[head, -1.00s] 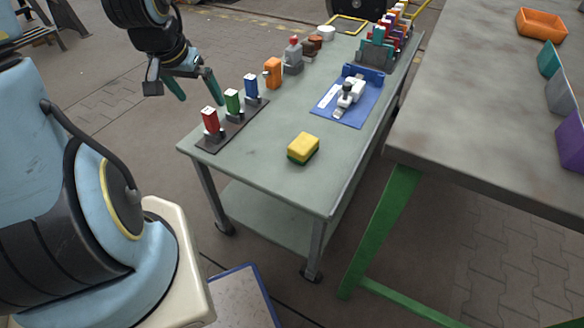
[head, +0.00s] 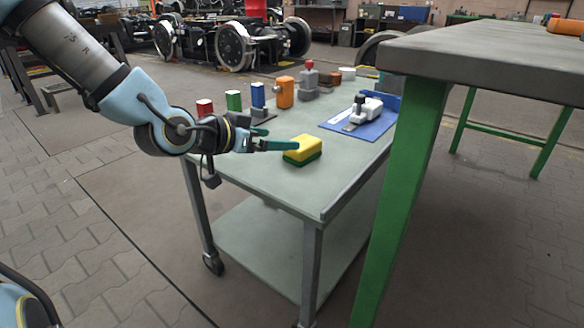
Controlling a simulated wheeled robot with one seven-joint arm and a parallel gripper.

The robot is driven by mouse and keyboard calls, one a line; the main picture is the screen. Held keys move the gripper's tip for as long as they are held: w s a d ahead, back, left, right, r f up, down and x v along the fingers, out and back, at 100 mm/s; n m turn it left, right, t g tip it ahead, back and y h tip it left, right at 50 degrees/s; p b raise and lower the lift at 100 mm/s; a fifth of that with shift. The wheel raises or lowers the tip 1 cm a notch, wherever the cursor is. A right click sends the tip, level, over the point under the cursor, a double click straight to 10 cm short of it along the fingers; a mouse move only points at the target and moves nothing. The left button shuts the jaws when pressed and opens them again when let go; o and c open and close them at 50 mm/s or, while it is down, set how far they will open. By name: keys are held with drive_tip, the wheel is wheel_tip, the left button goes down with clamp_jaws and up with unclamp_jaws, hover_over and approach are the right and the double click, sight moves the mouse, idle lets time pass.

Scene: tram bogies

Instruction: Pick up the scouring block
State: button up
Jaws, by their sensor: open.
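The scouring block (head: 306,148), yellow on top with a green underside, lies flat on the grey-green top of the trolley (head: 262,187) near its front. My gripper (head: 282,146) reaches in from the left, low over the trolley top and roughly level. Its green fingers point right, with the visible tip at the block's left side, overlapping its edge in the picture. The gripper is open and holds nothing. The fingers nearly line up in this view, so the gap between them is hidden. I cannot tell whether a finger touches the block.
An orange part (head: 284,92) stands farther back. A blue mat (head: 368,127) carrying a white tool lies right of the block. A green-legged table (head: 405,190) stands close on the right.

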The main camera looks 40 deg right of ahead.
sight(303, 141)
drive_tip(key=b+x, duration=0.2)
drive_tip(key=x, duration=0.3)
drive_tip(key=shift+d+f, duration=0.1)
drive_tip(key=b+x, duration=0.1)
drive_tip(key=x, duration=0.1)
drive_tip(key=b+x, duration=0.1)
drive_tip(key=x, duration=0.1)
drive_tip(key=shift+f+b, duration=0.25)
drive_tip(key=shift+b, duration=0.05)
drive_tip(key=shift+w+d+f, duration=0.1)
drive_tip(key=shift+w+d, duration=0.1)
drive_tip(key=shift+d, duration=0.35)
drive_tip(key=shift+c, duration=0.2)
drive_tip(key=c, duration=1.3)
drive_tip(key=shift+o, duration=0.2)
